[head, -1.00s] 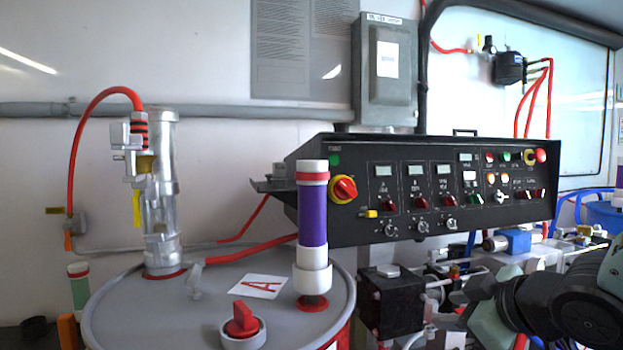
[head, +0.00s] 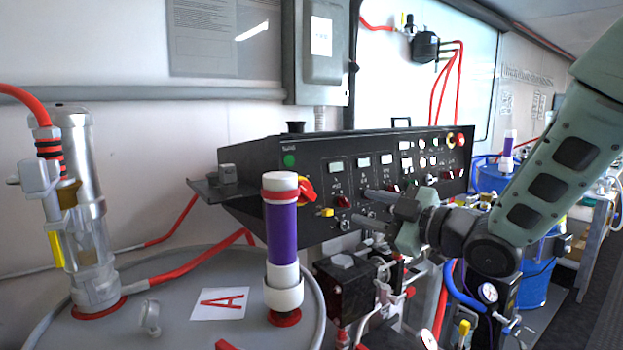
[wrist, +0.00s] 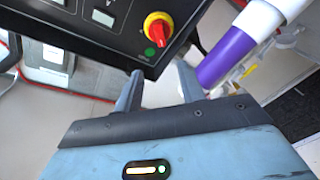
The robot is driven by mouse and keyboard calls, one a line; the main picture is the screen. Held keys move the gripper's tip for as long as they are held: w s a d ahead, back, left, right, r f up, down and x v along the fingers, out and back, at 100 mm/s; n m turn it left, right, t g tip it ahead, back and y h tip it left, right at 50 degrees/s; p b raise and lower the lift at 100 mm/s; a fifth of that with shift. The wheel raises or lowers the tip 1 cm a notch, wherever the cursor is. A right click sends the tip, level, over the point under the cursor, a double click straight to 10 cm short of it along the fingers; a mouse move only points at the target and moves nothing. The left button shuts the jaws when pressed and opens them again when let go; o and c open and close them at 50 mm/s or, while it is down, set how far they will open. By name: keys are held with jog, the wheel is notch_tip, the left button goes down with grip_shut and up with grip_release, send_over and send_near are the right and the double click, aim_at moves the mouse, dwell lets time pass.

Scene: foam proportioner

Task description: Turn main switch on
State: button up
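The main switch (head: 307,190) is a red rotary knob on a yellow base at the left end of the black control panel (head: 330,150). In the head view, the purple and white tube partly hides it. The wrist view shows the whole switch (wrist: 158,28) beyond the fingers, with a green dot beside it. My gripper (head: 366,208) is in front of the panel, to the right of the switch. In the wrist view, its two fingers (wrist: 160,73) are apart with nothing between them. The gripper is not touching the switch.
The purple and white tube (head: 282,232) stands upright on a grey drum lid (head: 180,285), close to the switch; it also shows in the wrist view (wrist: 228,58). Pump parts and hoses crowd the space below.

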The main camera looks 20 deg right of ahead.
jog(key=p, duration=1)
send_near(307, 191)
jog(key=x, duration=0.8)
jog(key=shift+a, duration=0.1)
grip_shut()
